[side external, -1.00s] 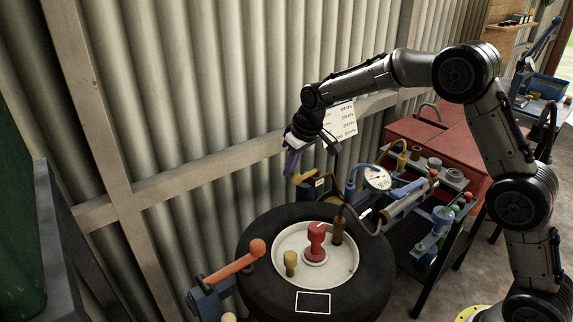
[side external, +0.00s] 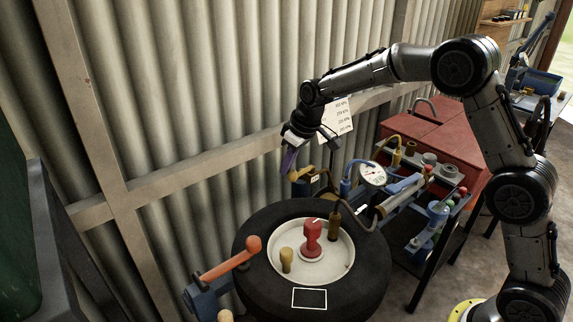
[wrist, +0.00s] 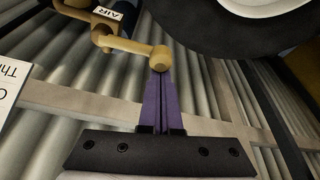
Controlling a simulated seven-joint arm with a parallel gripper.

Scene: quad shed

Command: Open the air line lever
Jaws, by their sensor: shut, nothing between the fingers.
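The air line lever (wrist: 128,45) is a tan-yellow arm with a rounded knob at its end, on a tan body (wrist: 85,12) with a white AIR label (wrist: 107,13). My gripper (wrist: 159,74) has purple fingers, shut together and empty. Its tips are at the lever's knob in the wrist view; whether they touch it I cannot tell. In the side view my gripper (side external: 286,168) points down just left of the lever's end.
A gauge (side external: 372,174) and a tool cart stand right. The corrugated wall (side external: 200,100) is close behind.

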